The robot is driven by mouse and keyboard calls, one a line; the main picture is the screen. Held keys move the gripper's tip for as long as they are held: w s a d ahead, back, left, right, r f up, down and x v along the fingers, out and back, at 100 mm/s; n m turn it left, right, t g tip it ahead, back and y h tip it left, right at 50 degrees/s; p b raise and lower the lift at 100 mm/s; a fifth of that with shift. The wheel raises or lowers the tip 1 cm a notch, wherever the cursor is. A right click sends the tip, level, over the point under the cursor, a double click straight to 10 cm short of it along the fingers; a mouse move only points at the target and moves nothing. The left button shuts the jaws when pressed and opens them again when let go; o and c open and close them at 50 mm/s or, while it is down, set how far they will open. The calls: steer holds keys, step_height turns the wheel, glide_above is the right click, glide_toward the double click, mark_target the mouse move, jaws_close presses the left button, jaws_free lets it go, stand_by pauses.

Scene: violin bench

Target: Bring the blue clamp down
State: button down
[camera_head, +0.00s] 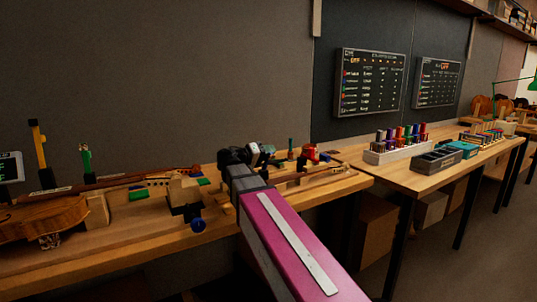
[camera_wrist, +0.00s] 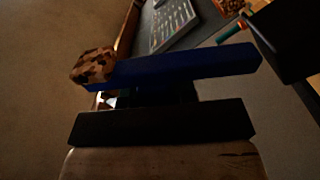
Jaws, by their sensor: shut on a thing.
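In the wrist view a long blue bar, which I take to be the blue clamp (camera_wrist: 190,68), crosses close to the camera with a speckled brown pad at its left end. A black bar (camera_wrist: 165,122) runs below it. My gripper (camera_head: 246,155) is above the bench in the head view, shut on the clamp; the fingertips are hard to make out in the dark. In the head view the held clamp cannot be told apart from my dark gripper. A violin (camera_head: 45,220) lies at the left end of the workbench (camera_head: 130,245).
A yellow clamp (camera_head: 38,145) and a green clamp (camera_head: 86,158) stand upright behind the violin. A dark part with a blue knob (camera_head: 197,225) is at the bench's front edge. A second table (camera_head: 430,182) holds racks.

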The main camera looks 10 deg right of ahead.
steer(key=c, duration=0.9)
jaws_free()
steer(key=v, duration=1.1)
